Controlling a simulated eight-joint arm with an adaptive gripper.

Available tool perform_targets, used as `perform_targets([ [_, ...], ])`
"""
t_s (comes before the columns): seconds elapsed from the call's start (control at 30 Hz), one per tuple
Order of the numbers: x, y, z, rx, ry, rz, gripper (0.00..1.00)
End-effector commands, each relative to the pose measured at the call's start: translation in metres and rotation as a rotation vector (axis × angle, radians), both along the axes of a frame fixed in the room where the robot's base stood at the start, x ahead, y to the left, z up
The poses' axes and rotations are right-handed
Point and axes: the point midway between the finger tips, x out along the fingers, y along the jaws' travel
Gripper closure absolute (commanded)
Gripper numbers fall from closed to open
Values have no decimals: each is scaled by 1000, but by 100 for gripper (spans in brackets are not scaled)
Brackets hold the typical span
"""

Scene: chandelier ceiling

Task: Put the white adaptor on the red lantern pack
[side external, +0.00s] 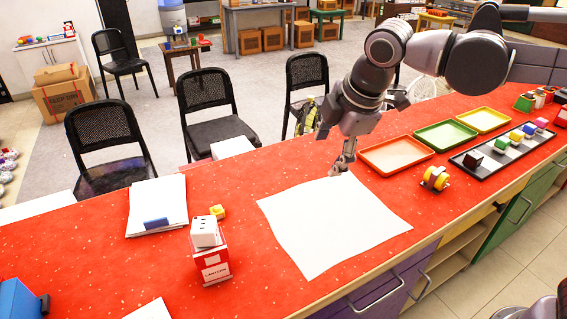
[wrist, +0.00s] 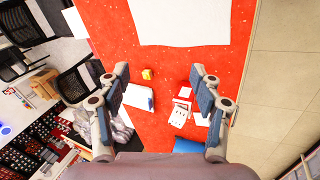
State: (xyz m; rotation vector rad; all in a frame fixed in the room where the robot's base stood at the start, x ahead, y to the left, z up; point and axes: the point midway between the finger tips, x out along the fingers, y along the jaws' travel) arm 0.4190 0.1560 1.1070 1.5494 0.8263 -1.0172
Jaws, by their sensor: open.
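The white adaptor (side external: 206,231) is a small white block with dark marks on its faces. It appears to rest on top of the red lantern pack (side external: 212,268), an upright red box with a white label. In the wrist view the adaptor (wrist: 178,117) shows below the pack (wrist: 184,93), between my fingers in the picture but well away from them. My gripper (side external: 342,165) is above the far edge of the large white sheet, to the right of the pack in the side view. In the wrist view my gripper (wrist: 158,78) is open and empty.
A yellow block (side external: 218,212) stands just behind the adaptor. A paper stack (side external: 158,205) with a blue item lies to the left. The white sheet (side external: 333,225) covers the middle. Trays (side external: 397,154) and a yellow roll (side external: 435,179) are at right. A blue box (side external: 18,300) stands front left.

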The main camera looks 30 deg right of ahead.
Motion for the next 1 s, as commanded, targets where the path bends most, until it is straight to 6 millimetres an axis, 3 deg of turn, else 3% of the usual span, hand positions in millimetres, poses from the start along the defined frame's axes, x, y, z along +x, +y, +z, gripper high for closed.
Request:
perform_targets([
  [0.03, -10, -23, -5, 55, -13, -111, 35],
  [0.2, -46, -81, -28, 256, -64, -490, 35],
  [0.4, -88, -130, -65, 490, -127, -898, 35],
  [0.63, -114, -154, -93, 653, -173, -1157, 35],
  [1.0, -117, -156, -96, 677, -179, -1193, 35],
])
